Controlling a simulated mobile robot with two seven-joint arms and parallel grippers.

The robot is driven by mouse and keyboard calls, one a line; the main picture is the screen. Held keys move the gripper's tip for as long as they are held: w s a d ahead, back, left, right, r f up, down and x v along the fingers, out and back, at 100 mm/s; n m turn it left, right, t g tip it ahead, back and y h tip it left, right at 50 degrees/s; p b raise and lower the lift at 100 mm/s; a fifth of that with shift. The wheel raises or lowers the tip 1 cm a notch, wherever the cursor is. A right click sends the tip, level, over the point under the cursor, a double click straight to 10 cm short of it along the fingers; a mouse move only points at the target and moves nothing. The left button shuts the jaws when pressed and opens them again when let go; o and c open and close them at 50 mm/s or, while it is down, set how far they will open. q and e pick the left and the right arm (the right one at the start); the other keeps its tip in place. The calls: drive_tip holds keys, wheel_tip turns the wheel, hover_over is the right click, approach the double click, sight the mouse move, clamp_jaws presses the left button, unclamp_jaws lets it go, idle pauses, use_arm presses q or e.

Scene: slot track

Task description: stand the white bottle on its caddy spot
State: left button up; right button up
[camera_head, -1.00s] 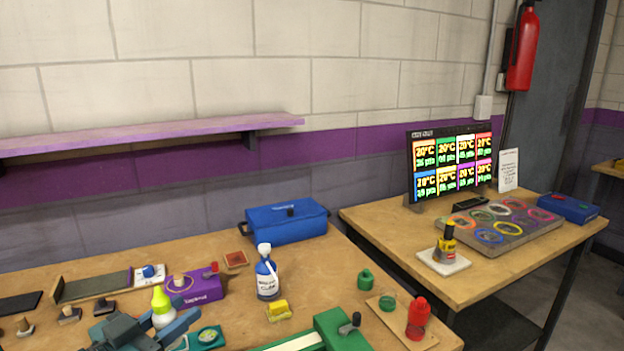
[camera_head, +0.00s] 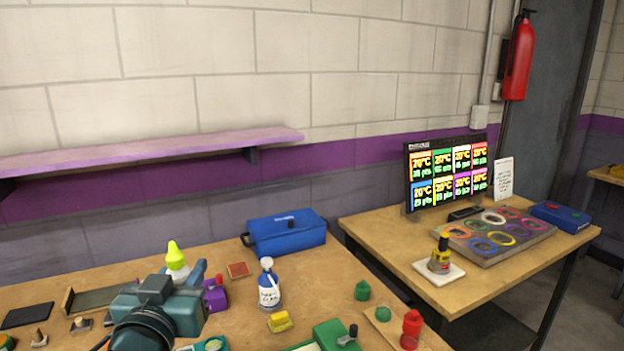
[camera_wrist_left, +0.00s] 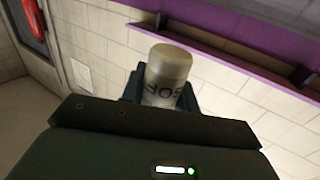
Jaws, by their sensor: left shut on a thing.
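The white bottle (camera_head: 177,265) with a yellow-green nozzle cap is in my left gripper (camera_head: 186,276), above the left part of the near bench. Its lower body is hidden behind the gripper in the head view. In the left wrist view a pale cylinder with dark lettering, the bottle (camera_wrist_left: 165,75), sits between the fingers of my left gripper (camera_wrist_left: 160,90). The caddy (camera_head: 489,250) is a grey tray with several coloured rings on the right table. A white ring (camera_head: 493,218) lies toward its back. My right gripper is out of view.
A yellow bottle (camera_head: 440,254) stands on a pale square in front of the caddy. A blue bag (camera_head: 287,234), a blue-and-white spray bottle (camera_head: 269,287) and a red bottle (camera_head: 411,330) stand on the near bench. A display (camera_head: 447,174) stands behind the caddy.

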use_arm(q)
drive_tip(key=s+f, duration=1)
drive_tip(key=f, duration=0.4)
